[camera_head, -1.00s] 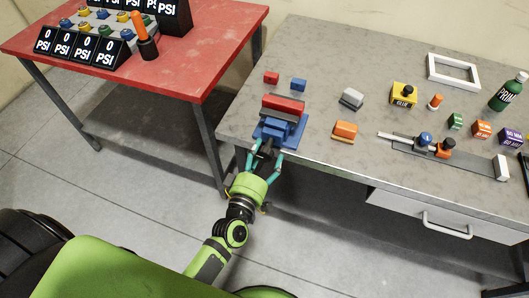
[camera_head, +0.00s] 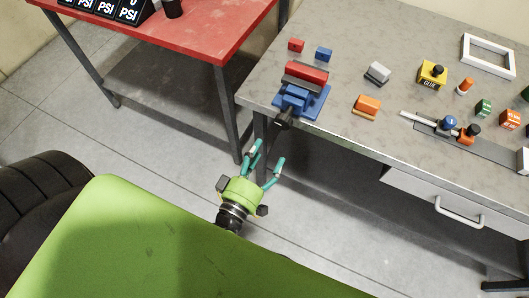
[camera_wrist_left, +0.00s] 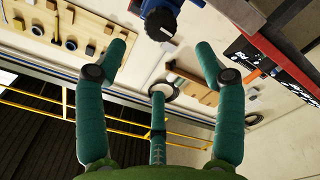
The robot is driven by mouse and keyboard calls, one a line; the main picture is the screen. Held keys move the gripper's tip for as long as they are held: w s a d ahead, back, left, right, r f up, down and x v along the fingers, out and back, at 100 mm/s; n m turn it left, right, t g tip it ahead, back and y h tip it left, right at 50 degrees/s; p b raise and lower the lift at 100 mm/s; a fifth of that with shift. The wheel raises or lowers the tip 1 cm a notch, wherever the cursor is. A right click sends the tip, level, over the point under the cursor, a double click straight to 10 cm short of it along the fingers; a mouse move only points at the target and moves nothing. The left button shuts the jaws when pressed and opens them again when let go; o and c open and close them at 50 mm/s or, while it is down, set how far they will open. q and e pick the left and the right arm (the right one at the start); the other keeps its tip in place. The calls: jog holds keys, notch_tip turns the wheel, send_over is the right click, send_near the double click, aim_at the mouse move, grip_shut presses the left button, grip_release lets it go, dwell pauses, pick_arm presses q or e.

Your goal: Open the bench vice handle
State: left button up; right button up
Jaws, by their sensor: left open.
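The bench vice (camera_head: 301,99) is blue with a red block between its jaws, at the front left corner of the grey workbench in the head view. Its dark handle (camera_head: 284,119) sticks out past the bench's front edge. In the left wrist view the blue vice and its dark round handle end (camera_wrist_left: 160,24) show at the top, beyond the fingers. My left gripper (camera_head: 265,167) is open and empty, below and in front of the handle, apart from it. Its three teal fingers are spread in the left wrist view (camera_wrist_left: 157,85). My right gripper is not seen.
The grey workbench (camera_head: 343,60) carries an orange block (camera_head: 367,106), a grey block (camera_head: 377,73), a yellow glue box (camera_head: 432,73) and a slide rail (camera_head: 470,143). A red table (camera_head: 200,30) stands at the left. Open floor lies in front.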

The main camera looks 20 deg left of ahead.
aim_at(282, 125)
pick_arm(q)
jog(key=w+m+b, duration=0.1)
jog(key=m, duration=0.2)
jog(key=w+m+b, duration=0.2)
jog(key=m, duration=0.1)
jog(key=w+m+b, duration=0.2)
jog(key=m, duration=0.2)
jog(key=shift+w+d, duration=0.1)
jog(key=shift+w, duration=0.1)
jog(key=shift+w+d+f+p, duration=0.1)
jog(key=shift+w+p, duration=0.6)
jog(key=shift+w, duration=2.45)
jog(key=c, duration=1.2)
jog(key=shift+o, duration=0.2)
